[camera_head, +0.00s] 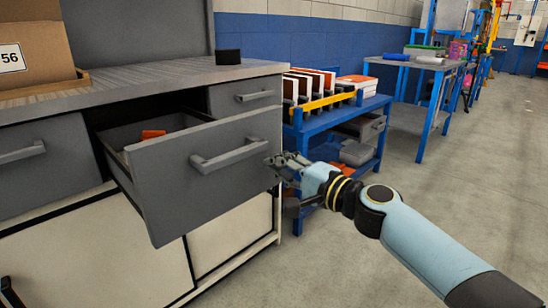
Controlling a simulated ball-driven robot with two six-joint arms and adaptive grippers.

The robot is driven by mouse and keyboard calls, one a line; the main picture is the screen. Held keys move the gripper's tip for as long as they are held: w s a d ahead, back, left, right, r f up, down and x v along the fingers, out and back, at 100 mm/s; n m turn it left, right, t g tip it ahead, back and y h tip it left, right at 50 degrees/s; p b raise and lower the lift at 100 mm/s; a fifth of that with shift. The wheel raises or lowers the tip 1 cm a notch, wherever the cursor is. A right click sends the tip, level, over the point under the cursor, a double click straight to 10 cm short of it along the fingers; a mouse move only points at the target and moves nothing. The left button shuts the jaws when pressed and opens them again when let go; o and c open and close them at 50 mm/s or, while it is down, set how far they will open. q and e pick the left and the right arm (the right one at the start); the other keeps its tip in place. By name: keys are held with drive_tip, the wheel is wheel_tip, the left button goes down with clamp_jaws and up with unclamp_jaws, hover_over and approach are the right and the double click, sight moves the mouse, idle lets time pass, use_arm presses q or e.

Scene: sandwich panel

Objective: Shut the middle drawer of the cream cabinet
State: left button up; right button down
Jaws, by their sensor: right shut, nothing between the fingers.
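The cabinet has cream lower doors (95,262) and grey drawers under a grey worktop. Its middle drawer (165,205) is pulled out, with a grey front and a bar handle (230,156). A small orange thing (152,134) lies inside, partly hidden by the drawer front. The left drawer (35,165) and the right drawer (245,94) look closed. My right gripper (283,166) is shut and empty, by the right edge of the open drawer's front, right of the handle. I cannot tell whether it touches the drawer. My left gripper is not in view.
A cardboard box (32,42) and a small black object (228,57) are on the worktop. A blue shelf cart (322,128) with binders stands close behind my right gripper. A blue-legged table (425,70) is farther back. The floor at right is clear.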

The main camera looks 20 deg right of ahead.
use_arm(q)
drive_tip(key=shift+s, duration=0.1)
use_arm(e)
drive_tip(key=shift+x, duration=0.8)
